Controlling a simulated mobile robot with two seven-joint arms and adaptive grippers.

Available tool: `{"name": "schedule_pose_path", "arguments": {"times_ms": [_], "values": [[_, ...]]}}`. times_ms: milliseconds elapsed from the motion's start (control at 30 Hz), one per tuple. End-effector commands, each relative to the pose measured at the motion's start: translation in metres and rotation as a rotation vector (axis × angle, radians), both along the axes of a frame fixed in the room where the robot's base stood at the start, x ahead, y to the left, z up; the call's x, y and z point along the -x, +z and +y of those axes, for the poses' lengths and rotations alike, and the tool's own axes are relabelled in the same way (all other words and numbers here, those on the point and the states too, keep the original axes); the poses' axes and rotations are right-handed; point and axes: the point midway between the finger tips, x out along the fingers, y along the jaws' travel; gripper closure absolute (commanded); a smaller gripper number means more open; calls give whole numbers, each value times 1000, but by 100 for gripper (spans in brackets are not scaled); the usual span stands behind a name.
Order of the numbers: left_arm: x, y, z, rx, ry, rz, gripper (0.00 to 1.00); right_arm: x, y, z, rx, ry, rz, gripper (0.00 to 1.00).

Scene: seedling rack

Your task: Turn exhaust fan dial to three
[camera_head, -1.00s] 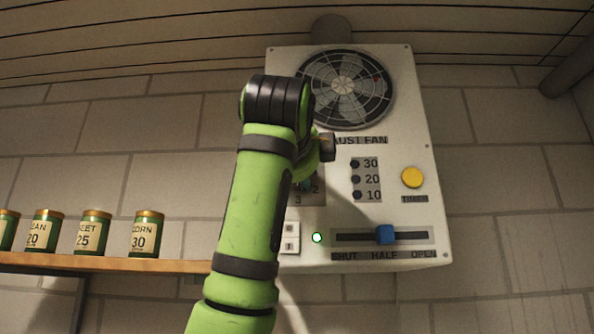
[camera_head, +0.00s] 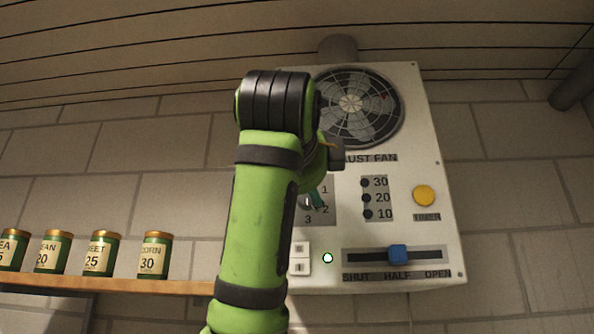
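The exhaust fan panel (camera_head: 432,120) is a white box on the wall, with a round grille (camera_head: 352,104) at its top. The dial (camera_head: 317,200) has a teal pointer and sits under the fan label, partly hidden by my green arm. Marks 1, 2 and 3 show around it. The pointer's visible end lies close to the 2, its exact aim unclear. One green arm of mine rises in front of the panel's left side. Its gripper and fingertips are hidden behind the wrist, so any contact with the dial cannot be seen. No other arm shows.
Right of the dial are black buttons marked 30, 20 and 10 (camera_head: 366,198) and a yellow timer button (camera_head: 424,196). Several cans stand on a wooden shelf (camera_head: 150,285) at left.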

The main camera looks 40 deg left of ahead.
Motion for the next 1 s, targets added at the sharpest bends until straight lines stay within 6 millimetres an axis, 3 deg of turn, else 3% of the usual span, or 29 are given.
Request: {"name": "schedule_pose_path", "arguments": {"times_ms": [200, 400, 1000], "values": [[41, -2, -21, -1, -1, -6, 37, 0, 0, 1, -1, -1, 0, 100], [60, -4, -32, 1, 1, -3, 37, 0, 0, 1, -1, -1, 0, 100], [63, -4, -33, 1, 2, -2, 37, 0, 0, 1, -2, -1, 0, 100]]}}
